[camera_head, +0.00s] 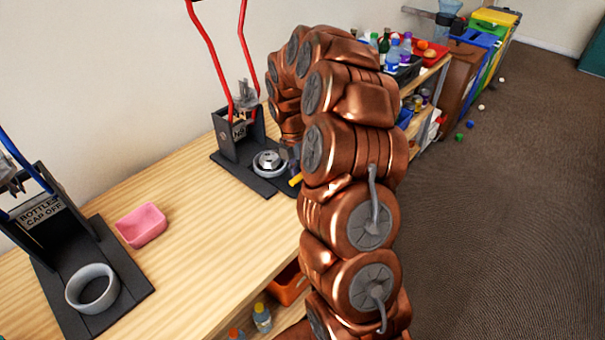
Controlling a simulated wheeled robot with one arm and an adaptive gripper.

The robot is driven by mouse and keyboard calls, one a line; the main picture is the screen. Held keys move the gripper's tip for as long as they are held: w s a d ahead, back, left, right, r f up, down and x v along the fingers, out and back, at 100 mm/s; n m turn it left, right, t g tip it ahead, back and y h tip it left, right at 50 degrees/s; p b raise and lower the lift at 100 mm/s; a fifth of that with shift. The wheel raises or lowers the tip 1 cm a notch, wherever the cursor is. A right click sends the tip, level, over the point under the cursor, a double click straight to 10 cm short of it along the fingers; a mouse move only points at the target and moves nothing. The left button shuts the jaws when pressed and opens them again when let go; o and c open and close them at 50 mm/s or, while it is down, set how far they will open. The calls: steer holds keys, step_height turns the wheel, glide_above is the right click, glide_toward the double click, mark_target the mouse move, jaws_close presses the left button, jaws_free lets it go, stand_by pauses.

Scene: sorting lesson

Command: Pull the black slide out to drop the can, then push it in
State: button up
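A press with red handles (233,62) stands on the table against the wall, on a black base (228,166). A round silver piece (268,162) lies on this base; it looks like the flattened can or a metal ring around it, and I cannot tell which. The black slide cannot be told apart from the base. A small yellow part (295,180) shows at the base's right edge, beside my arm. My copper arm curves over the table and comes down there. My gripper (292,163) is mostly hidden behind the arm, close to the right of the silver piece; its fingers are not clear.
A second press with blue handles (22,160), marked for bottles with cap off, stands at the left with a white ring (92,289) on its base. A pink tray (141,225) lies between the presses. An orange bin (287,284) is under the table. Bottles, trays and coloured bins fill the back right.

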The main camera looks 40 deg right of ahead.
jaws_close()
